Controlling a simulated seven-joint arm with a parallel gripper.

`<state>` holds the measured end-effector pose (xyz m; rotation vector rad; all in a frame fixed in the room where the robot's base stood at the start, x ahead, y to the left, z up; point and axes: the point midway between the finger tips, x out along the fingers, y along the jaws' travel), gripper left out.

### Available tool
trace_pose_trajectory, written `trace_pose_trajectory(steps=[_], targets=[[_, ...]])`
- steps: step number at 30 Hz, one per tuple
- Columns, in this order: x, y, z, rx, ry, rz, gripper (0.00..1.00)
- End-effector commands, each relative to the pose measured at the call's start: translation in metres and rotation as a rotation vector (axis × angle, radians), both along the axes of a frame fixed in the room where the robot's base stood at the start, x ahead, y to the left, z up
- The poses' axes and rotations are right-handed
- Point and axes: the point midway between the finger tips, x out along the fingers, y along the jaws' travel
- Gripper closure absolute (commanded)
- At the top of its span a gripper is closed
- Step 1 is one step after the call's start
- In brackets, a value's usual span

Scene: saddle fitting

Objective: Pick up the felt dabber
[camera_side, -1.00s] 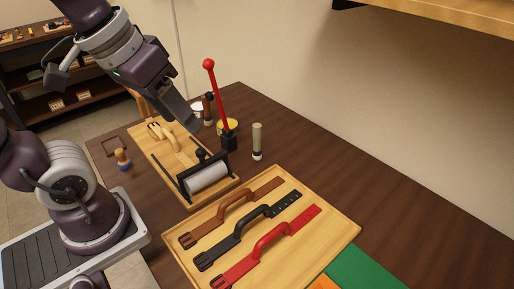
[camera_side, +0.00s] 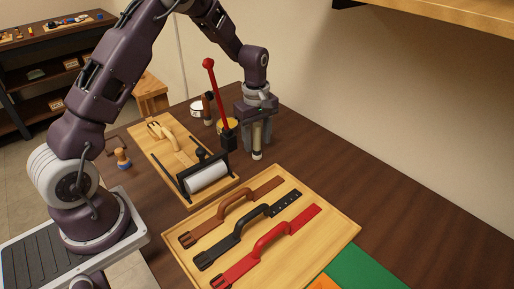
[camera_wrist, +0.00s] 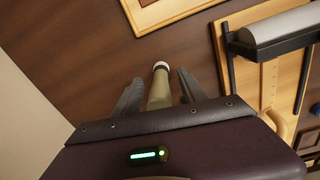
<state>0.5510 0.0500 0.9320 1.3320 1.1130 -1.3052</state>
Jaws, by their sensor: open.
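The felt dabber (camera_side: 257,138) is a pale olive cylinder with a dark band and a white end. It stands upright on the dark table, right of the press with the red-knobbed lever. My gripper (camera_side: 257,146) points down over it, open, with one finger on each side. In the wrist view the dabber (camera_wrist: 159,92) lies between the two fingers of my gripper (camera_wrist: 161,80), with its white end just beyond the fingertips. A gap shows on both sides of it. Its upper end is hidden by my gripper.
A wooden tray (camera_side: 335,232) with brown, black and red straps lies in front. Table to the right is clear.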

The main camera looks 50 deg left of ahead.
Motion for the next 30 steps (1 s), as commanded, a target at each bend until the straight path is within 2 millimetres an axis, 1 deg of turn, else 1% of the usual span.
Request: trace_pose_trajectory(steps=[1, 3, 8, 9, 11, 12, 16, 25, 26, 28, 30], targets=[[0.0, 0.0, -0.006, -0.001, 0.001, 0.0, 0.51], [0.0, 0.0, -0.009, 0.001, 0.0, -0.001, 0.51], [0.0, 0.0, -0.009, 0.001, -0.001, -0.002, 0.51], [0.0, 0.0, -0.009, 0.001, -0.001, -0.002, 0.55], [0.0, 0.0, -0.009, 0.001, -0.001, -0.002, 0.67], [0.0, 0.0, -0.009, 0.001, -0.001, -0.002, 0.75], [0.0, 0.0, -0.008, 0.001, -0.001, -0.003, 1.0], [0.0, 0.0, -0.007, 0.001, -0.001, -0.003, 1.0], [0.001, 0.0, -0.004, 0.002, -0.002, -0.003, 1.0], [0.001, 0.0, 0.008, 0.001, -0.004, -0.003, 1.0], [0.001, 0.0, 0.026, 0.002, -0.006, -0.004, 1.0]])
